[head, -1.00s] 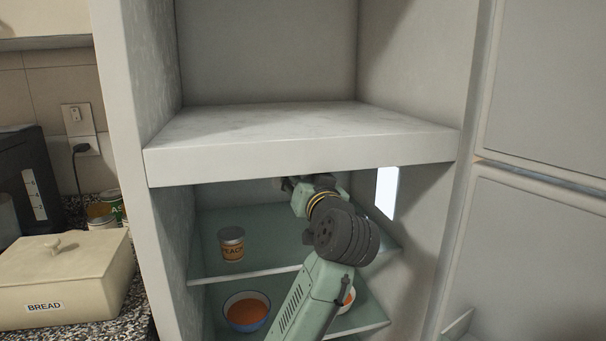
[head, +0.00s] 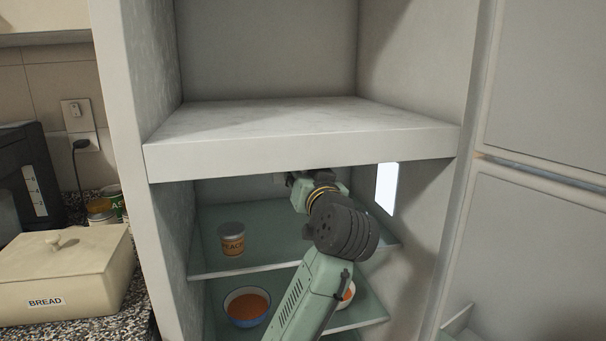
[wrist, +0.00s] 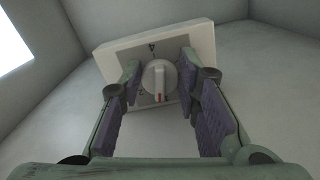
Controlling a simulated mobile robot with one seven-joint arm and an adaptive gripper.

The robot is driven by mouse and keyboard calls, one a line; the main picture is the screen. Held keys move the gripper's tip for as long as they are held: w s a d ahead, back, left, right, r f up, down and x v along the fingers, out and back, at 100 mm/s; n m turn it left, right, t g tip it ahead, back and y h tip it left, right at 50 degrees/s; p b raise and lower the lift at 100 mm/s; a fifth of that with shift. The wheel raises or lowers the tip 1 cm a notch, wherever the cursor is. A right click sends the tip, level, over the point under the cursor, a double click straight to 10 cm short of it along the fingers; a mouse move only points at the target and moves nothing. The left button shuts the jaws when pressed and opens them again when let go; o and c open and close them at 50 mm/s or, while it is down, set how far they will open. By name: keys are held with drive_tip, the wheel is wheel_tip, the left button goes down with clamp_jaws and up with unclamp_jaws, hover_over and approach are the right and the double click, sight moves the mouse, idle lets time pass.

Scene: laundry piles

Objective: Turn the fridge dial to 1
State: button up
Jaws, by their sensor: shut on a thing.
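The fridge dial (wrist: 158,76) is a round pale knob with a raised grip bar and a red mark at its lower end in the wrist view. In the head view my gripper (head: 294,179) reaches up under the fridge's upper compartment floor, and the dial is hidden there.
A peach can (head: 232,240) stands on the upper glass shelf (head: 275,228), left of my arm. A blue-rimmed bowl (head: 246,306) and another bowl (head: 347,296) are on the shelf below. A bright light panel (head: 386,189) is on the right inner wall.

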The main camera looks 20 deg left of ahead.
drive_tip(key=shift+w+d+n+b, duration=0.1)
drive_tip(key=shift+n+b, duration=0.3)
drive_tip(key=shift+n, duration=1.1)
drive_tip(key=o, duration=1)
drive_tip(key=shift+o, duration=0.2)
drive_tip(key=v, duration=1.2)
